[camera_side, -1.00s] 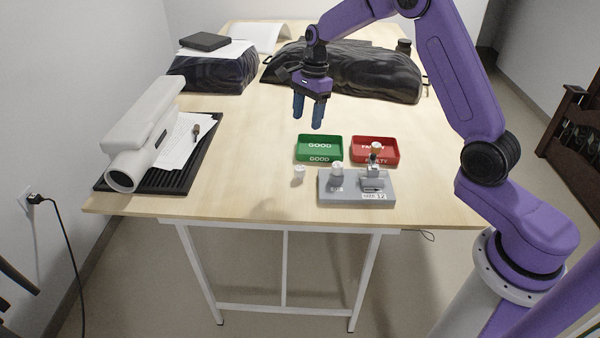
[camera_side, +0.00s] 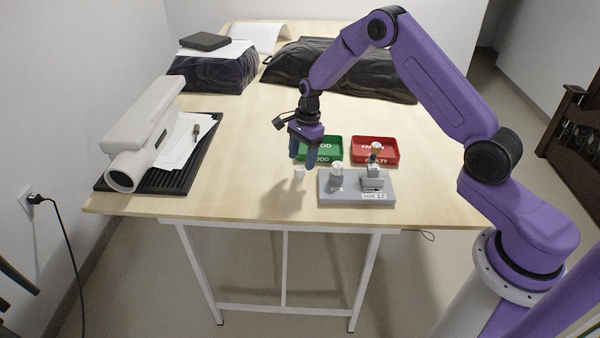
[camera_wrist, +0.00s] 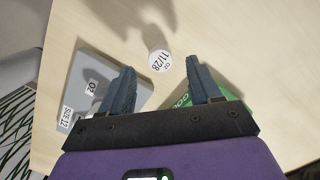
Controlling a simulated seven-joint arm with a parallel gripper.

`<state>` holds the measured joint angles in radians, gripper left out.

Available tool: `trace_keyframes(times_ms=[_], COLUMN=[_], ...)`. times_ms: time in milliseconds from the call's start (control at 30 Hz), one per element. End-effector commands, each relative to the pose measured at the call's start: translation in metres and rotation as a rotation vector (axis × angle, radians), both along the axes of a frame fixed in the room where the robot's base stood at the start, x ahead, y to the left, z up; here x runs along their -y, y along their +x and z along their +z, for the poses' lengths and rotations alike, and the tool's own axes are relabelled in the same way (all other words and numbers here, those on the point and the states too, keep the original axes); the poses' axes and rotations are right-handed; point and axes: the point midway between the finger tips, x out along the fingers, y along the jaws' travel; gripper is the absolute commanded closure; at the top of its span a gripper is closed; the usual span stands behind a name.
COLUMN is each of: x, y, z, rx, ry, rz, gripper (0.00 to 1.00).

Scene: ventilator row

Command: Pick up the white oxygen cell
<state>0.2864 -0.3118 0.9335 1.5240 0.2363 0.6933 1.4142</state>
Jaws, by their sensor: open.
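The white oxygen cell (camera_side: 299,173) stands on the bare table, left of the grey fixture block. In the wrist view its round top (camera_wrist: 159,62) shows a label reading O2 and 11/28. My gripper (camera_side: 304,160) is just above and behind the cell, pointing down. In the wrist view the two blue fingers of my gripper (camera_wrist: 163,80) are spread apart with nothing between them. The cell lies slightly beyond the fingertips there, roughly between their lines. I cannot tell the exact height gap.
The grey block (camera_side: 355,198) marked SIZE 12 holds a pale cylinder (camera_side: 337,171) and a small clamp (camera_side: 375,168). A green GOOD tray (camera_side: 335,143) is behind the gripper, with a red FAULTY tray (camera_side: 375,150) to its right. The table left of the cell is clear.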

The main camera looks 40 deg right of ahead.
Motion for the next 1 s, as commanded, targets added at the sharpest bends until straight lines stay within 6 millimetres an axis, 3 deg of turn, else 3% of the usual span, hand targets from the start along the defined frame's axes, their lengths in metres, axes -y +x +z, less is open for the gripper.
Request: trace_keyframes(times_ms=[300, 600, 633, 667, 800, 1000], x=[-0.007, -0.008, -0.008, -0.008, -0.008, -0.008], y=[0.000, 0.001, 0.001, 0.001, 0.000, 0.001], z=[-0.041, -0.046, -0.046, -0.045, -0.045, -0.045], rx=[-0.002, 0.000, 0.000, 0.000, 0.000, 0.000], ry=[0.000, 0.000, 0.000, 0.000, 0.000, 0.000], rz=[0.001, 0.001, 0.001, 0.001, 0.001, 0.001], gripper=[0.37, 0.37, 0.41, 0.50, 0.96, 0.97])
